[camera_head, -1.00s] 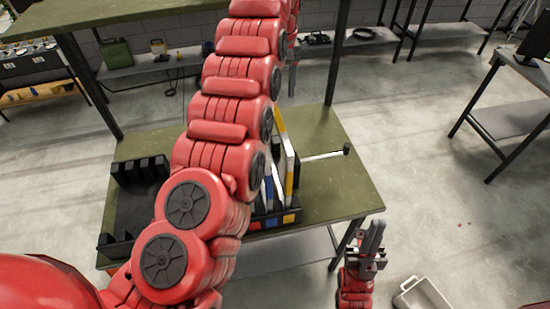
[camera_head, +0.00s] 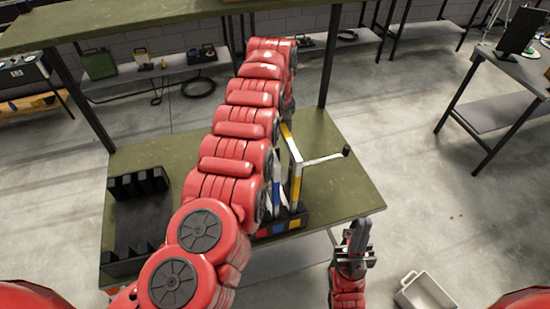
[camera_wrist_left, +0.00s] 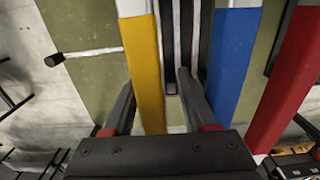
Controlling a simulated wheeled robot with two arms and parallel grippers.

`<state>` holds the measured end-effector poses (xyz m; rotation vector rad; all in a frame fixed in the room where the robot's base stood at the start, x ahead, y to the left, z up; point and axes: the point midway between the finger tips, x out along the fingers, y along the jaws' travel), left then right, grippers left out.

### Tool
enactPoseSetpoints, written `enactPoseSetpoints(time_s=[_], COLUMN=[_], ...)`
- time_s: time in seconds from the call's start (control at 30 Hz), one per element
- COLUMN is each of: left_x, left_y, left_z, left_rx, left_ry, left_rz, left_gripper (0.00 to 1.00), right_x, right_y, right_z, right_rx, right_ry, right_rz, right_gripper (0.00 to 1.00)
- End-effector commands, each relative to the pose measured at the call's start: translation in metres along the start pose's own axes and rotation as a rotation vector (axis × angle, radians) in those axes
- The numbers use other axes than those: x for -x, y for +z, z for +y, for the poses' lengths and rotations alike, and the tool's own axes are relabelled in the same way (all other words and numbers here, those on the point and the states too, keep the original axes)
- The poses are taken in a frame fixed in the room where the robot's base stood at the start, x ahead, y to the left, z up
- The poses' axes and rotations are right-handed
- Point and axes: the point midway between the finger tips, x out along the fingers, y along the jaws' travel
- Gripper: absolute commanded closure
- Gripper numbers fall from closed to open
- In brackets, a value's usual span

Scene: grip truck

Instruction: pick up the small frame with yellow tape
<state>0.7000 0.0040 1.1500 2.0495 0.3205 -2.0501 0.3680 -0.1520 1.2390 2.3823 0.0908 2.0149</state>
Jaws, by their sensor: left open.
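The small frame with yellow tape (camera_head: 297,182) stands upright in a black rack (camera_head: 293,222) on the green table, beside a blue-taped frame (camera_head: 276,182). In the left wrist view, the yellow-taped bar (camera_wrist_left: 144,65) runs between the open fingers of my left gripper (camera_wrist_left: 158,82), closer to the left finger. The blue-taped bar (camera_wrist_left: 235,60) is outside the right finger. My left gripper is hidden behind my arm in the head view. My right gripper (camera_head: 359,237) is by the table's front right edge, holding nothing visible; its finger gap is unclear.
A white rod with a black end (camera_head: 325,159) sticks out right of the yellow-taped frame. A red-taped bar (camera_wrist_left: 288,70) is right of the blue one. A black slotted holder (camera_head: 138,222) stands on the table's left.

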Motion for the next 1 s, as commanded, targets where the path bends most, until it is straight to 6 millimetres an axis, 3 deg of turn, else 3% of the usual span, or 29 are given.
enactPoseSetpoints(time_s=[0.07,0.4,1.0], left_x=[0.0001,0.0004,0.0008], left_y=[0.0002,0.0001,0.0001], left_z=[0.0006,0.0002,0.0005], left_rx=[-0.001,-0.001,-0.001], left_ry=[0.0,0.0,0.001], left_rz=[0.0,0.0,0.0], left_gripper=[0.43,1.0,1.0], right_x=[0.0003,0.0004,0.0003], right_y=[0.0001,0.0001,0.0], right_z=[0.0,0.0001,0.0], right_rx=[0.0,0.0,0.0], right_ry=[0.0,0.0,0.0], right_rz=[0.0,0.0,0.0], right_gripper=[1.0,1.0,1.0])
